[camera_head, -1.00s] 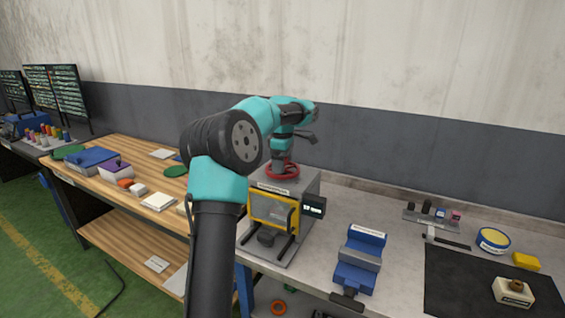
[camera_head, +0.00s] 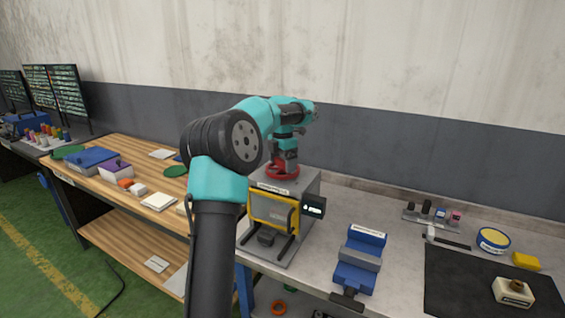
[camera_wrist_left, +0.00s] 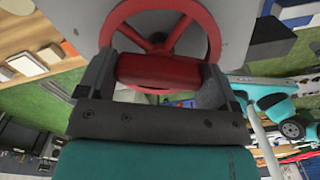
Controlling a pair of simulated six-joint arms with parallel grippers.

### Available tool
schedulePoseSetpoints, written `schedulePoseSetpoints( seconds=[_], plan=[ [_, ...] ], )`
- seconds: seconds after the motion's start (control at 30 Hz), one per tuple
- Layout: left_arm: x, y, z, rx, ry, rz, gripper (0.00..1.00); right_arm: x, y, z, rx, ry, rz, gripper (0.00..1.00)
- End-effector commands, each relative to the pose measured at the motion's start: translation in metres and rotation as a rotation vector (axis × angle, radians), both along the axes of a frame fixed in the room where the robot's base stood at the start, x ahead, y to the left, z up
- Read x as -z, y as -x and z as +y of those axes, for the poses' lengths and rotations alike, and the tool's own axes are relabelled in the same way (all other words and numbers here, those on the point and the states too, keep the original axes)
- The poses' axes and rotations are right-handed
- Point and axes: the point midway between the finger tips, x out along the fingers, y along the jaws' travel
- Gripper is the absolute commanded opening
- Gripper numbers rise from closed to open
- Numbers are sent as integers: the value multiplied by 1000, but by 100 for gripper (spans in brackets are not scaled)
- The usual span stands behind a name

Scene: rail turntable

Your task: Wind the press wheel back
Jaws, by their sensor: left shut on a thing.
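The red press wheel (camera_head: 283,172) lies flat on top of the grey press (camera_head: 308,186), which has a yellow-framed front window (camera_head: 272,209) and a small dark display (camera_head: 313,208) on its right side. My left gripper (camera_head: 286,164) points down onto the wheel from above. In the left wrist view the wheel's spokes and hub (camera_wrist_left: 160,44) show, and the fingers of my left gripper (camera_wrist_left: 160,72) stand on both sides of a thick red part of the wheel, closed on it. My right gripper is in no view.
A blue vise (camera_head: 360,262) stands on the grey bench right of the press. Further right are a black mat (camera_head: 460,285), a yellow-topped tin (camera_head: 493,240) and a yellow block (camera_head: 526,261). A wooden bench (camera_head: 125,148) with boxes is at left.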

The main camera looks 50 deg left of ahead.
Motion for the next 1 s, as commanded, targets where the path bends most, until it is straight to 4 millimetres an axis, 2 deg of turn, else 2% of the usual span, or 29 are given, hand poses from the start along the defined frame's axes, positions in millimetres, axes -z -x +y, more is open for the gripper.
schedulePoseSetpoints(
  seconds=[0.2, 0.43, 0.97, 1.0],
  plan=[
    [-1, 0, 0, -160, -1, -1, 61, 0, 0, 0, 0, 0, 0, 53],
    [-1, 0, 0, -260, -1, -1, 61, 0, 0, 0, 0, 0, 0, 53],
    [-1, 0, 0, -289, -1, -1, 61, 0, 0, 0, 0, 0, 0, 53],
    [-1, 0, 0, -289, -1, -1, 89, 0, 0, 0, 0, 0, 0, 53]
  ],
)
